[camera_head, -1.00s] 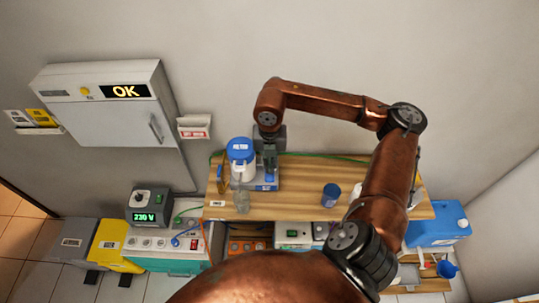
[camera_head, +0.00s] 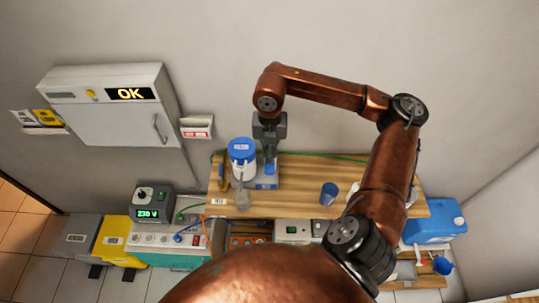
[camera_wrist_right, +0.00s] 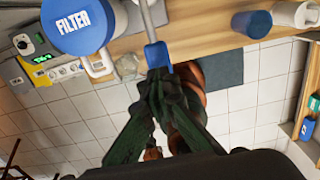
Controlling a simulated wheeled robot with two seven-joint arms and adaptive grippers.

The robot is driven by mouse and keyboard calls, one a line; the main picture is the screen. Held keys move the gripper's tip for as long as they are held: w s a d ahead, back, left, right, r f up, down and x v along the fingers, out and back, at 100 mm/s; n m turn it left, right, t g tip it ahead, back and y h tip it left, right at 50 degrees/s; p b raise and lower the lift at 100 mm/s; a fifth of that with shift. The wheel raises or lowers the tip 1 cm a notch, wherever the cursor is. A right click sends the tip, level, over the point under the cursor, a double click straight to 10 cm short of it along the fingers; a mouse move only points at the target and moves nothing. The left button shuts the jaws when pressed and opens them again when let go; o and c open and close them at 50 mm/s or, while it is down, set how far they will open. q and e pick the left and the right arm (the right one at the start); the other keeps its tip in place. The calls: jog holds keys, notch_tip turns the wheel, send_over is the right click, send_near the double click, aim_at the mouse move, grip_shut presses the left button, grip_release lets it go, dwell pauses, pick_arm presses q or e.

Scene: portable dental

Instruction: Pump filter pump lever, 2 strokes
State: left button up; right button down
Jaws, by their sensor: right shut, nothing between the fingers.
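The filter pump (camera_head: 242,165) is a white canister with a blue lid, standing at the left of the wooden bench. The lid (camera_wrist_right: 78,24) reads FILTER in the right wrist view. Its lever shows there as a grey rod with a blue grip (camera_wrist_right: 157,55) at the end. My right gripper (camera_wrist_right: 156,80) is shut with nothing between its fingers. Its tips overlap the near end of the blue grip in the picture; I cannot tell whether they touch. In the head view my right gripper (camera_head: 269,150) points down just right of the canister. My left gripper is out of view.
A clear glass (camera_head: 242,198) stands in front of the pump. A dark blue cup (camera_head: 329,194) stands further right on the bench (camera_head: 300,175). A 230 V unit (camera_head: 153,200) is at the left, and a blue jerrycan (camera_head: 433,222) at the right. Bare bench lies between pump and cup.

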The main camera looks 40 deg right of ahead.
aim_at(270, 165)
jog(key=shift+f, duration=0.15)
dwell(0.5)
jog(key=shift+f+b, duration=3.3)
jog(key=shift+f, duration=0.7)
jog(key=shift+r, duration=0.25)
jog(key=shift+r+p, duration=2.45)
jog(key=shift+r, duration=1.45)
jog(key=shift+r+p, duration=1.5)
jog(key=shift+r, duration=1)
